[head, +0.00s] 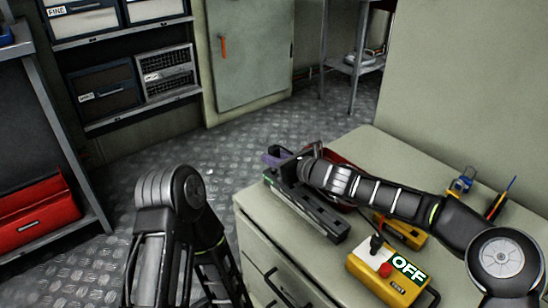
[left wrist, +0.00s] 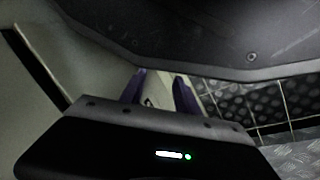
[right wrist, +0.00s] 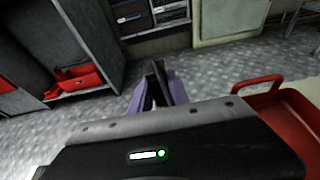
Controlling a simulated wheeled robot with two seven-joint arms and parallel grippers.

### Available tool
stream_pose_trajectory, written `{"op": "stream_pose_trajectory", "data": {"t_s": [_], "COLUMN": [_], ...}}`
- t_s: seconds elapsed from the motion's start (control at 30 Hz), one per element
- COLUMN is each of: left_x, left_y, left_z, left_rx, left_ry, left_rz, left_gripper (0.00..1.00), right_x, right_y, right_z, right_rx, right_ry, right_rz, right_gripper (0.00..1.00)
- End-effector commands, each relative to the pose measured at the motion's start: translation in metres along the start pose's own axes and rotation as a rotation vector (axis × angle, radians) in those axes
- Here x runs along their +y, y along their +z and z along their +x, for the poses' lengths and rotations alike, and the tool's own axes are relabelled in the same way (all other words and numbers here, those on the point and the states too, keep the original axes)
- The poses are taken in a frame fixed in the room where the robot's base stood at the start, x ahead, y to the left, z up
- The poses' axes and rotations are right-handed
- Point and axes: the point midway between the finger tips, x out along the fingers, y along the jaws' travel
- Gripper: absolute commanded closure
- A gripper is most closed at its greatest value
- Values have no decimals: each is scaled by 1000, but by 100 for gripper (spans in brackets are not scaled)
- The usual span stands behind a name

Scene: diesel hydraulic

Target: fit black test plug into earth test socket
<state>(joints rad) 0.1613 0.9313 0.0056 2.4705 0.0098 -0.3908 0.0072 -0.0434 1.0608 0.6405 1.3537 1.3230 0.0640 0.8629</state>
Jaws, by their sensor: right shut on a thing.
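My right gripper (head: 273,157) is over the far left corner of the cabinet top, its purple fingertips pointing away. In the right wrist view its fingers (right wrist: 157,92) are close together on a thin dark piece (right wrist: 176,88), probably the black test plug; its shape is mostly hidden. My left gripper (left wrist: 158,88) shows only in the left wrist view, its purple fingers apart with nothing clear between them. A yellow box (head: 368,282) with an OFF label, red button and black fitting stands at the cabinet's near edge. I cannot make out the earth test socket.
A red tray (right wrist: 291,112) lies on the cabinet top (head: 367,141), partly behind my right arm. A second yellow device (head: 411,238) and a small blue-yellow item (head: 461,185) are right of it. Shelves (head: 122,88) and a tall green locker (head: 247,60) stand behind open floor.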

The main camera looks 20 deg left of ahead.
Motion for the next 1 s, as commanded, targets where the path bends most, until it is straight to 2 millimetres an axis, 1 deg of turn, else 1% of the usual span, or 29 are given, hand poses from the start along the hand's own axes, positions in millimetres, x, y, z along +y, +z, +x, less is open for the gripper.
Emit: {"op": "stream_pose_trajectory", "data": {"t_s": [0.47,1.0], "left_x": [0,-4], "left_y": [0,1], "left_z": [1,10], "left_rx": [0,0], "left_ry": [0,0], "left_rz": [0,0], "left_gripper": [62,62], "right_x": [0,0], "right_y": [0,-10], "right_z": [0,4], "right_rx": [-1,0], "right_ry": [0,0], "right_rz": [0,1], "right_gripper": [100,100]}}
